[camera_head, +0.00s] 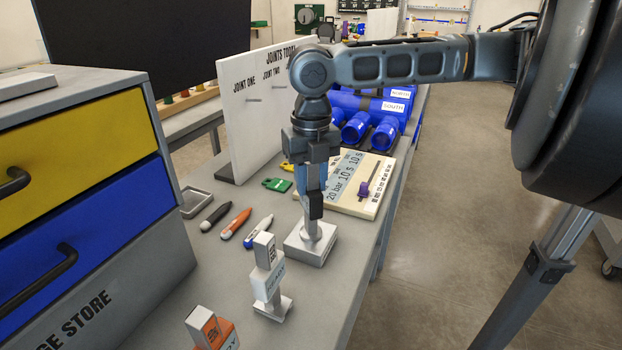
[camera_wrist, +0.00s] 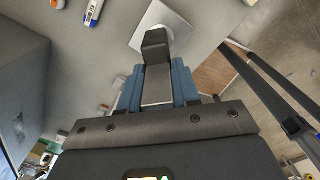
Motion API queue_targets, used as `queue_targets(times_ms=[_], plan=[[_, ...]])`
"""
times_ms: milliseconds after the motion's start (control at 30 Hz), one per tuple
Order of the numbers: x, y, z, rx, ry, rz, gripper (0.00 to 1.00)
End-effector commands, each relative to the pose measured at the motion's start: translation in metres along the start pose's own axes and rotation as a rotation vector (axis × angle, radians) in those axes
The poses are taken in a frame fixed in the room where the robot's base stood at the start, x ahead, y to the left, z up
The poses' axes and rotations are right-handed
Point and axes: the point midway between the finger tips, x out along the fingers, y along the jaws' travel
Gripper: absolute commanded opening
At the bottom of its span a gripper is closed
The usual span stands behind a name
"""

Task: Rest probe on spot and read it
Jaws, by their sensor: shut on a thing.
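My gripper (camera_head: 313,208) points down, shut on a narrow upright thing that its fingers mostly hide. Below the fingers, a short pale round stem (camera_head: 312,230) meets a white square block (camera_head: 308,249) on the bench. I cannot tell whether the stem belongs to the held thing or to the block. In the wrist view, a grey face shows between the blue fingers (camera_wrist: 158,85), and a dark tip overlaps the white block (camera_wrist: 184,22). Nearer stands a white labelled handled device (camera_head: 267,277) on its own base. No marked spot or reading can be made out.
Black, orange and blue-white pens (camera_head: 235,224) lie left of the block. A panel reading "20 bar 10 S 10 S" (camera_head: 347,178) lies behind it, with blue pipes (camera_head: 355,128) beyond. A white "JOINTS TODAY" board (camera_head: 240,125) stands behind. A drawer cabinet (camera_head: 95,190) bounds the left.

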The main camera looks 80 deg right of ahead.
Motion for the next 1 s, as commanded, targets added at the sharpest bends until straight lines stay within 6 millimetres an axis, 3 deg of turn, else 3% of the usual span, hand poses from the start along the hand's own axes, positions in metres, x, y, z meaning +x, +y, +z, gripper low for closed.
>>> queue_targets(times_ms=[967, 1000], plan=[[0.0031, -0.0005, -0.0017, 0.0, 0.007, -0.002, 0.0], [0.0031, -0.0005, -0.0017, 0.0, 0.007, -0.002, 0.35]])
